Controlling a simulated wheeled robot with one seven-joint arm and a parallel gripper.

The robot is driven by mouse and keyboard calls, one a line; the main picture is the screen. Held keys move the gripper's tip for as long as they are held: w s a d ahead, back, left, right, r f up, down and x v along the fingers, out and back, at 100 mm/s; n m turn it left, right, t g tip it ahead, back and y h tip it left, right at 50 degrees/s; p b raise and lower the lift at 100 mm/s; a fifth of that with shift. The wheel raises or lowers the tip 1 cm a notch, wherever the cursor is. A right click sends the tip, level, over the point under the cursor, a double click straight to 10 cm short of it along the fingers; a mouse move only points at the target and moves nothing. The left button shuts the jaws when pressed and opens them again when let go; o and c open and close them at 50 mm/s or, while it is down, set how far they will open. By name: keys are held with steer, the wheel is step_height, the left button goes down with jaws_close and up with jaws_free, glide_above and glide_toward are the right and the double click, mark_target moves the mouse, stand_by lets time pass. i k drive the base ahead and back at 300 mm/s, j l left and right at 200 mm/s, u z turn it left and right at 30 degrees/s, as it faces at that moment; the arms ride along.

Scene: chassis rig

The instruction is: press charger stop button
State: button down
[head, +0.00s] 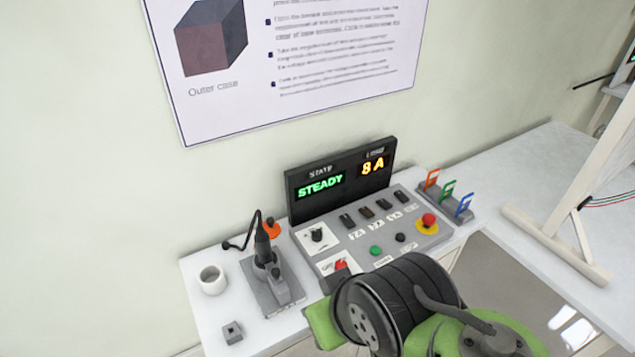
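A grey charger control panel (345,243) lies on the white bench below a black display (340,180). The display reads STEADY in green and 8 A in orange. Near the panel's front edge are a green button (376,250) and a black button (400,237), with labels too small to read. A red mushroom button (428,220) on a yellow base sits at the panel's right end. I cannot read which one is marked stop. My green and black arm covers the area in front of the panel; my gripper's fingers do not show.
Left of the panel are a white cup (212,280), a grey stand (258,285) with a cabled black-handled tool, and a small grey block (232,332). A rack (447,200) with coloured clips stands right of the panel. A cream frame (560,245) stands further right.

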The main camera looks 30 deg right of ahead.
mark_target(400, 237)
steer(key=z, duration=1.4)
